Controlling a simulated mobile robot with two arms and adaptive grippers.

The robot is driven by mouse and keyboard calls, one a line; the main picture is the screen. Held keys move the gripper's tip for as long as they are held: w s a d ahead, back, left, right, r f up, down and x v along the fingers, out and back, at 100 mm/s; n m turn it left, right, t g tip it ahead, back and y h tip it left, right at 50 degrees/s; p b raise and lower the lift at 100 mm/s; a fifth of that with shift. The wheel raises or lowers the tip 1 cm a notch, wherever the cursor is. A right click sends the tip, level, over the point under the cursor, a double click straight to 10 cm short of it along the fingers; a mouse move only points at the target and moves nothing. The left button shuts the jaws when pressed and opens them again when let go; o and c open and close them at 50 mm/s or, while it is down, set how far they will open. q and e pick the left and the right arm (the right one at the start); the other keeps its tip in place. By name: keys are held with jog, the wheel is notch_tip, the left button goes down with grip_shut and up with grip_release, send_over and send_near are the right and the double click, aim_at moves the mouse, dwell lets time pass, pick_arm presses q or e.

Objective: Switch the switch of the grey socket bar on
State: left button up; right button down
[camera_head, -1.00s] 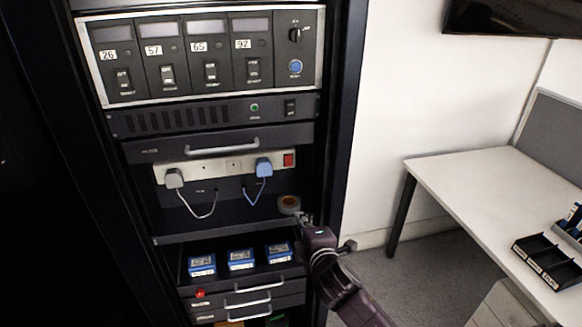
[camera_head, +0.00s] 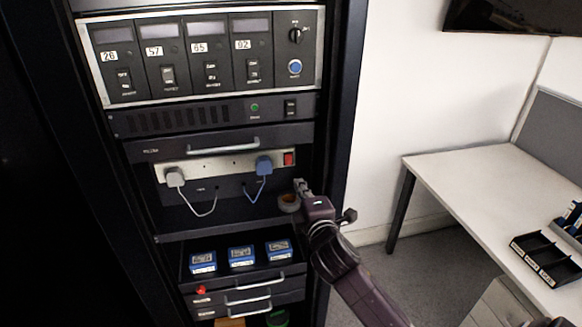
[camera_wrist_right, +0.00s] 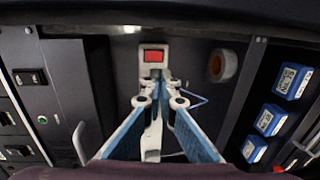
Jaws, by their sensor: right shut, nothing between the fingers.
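The pale grey socket bar (camera_head: 215,167) runs across the rack's open bay, with a grey plug (camera_head: 174,177) and a blue plug (camera_head: 264,165) in it. Its red switch (camera_head: 289,159) is at the right end. The switch (camera_wrist_right: 154,56) also shows in the right wrist view, straight ahead of the fingertips; its on or off position cannot be told. My right gripper (camera_head: 301,187) is shut and empty, just below and right of the switch. In the wrist view its fingertips (camera_wrist_right: 158,88) sit close together, apparently short of the switch. My left gripper is not in view.
A tape roll (camera_head: 289,203) sits on the shelf beside my right gripper. An open drawer (camera_head: 240,281) below holds blue boxes (camera_head: 241,255). A black drawer front with a handle (camera_head: 222,145) is above the bar. The rack's right post is close to my arm.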

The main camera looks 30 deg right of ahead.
aim_at(289, 164)
jog(key=p+x, duration=0.2)
jog(key=x, duration=0.9)
jog(key=shift+w+f+b, duration=0.15)
jog(key=shift+f+b, duration=0.25)
jog(key=shift+b, duration=0.7)
jog(key=shift+r+t, duration=0.3)
jog(key=shift+r, duration=0.05)
jog(key=shift+d, duration=0.1)
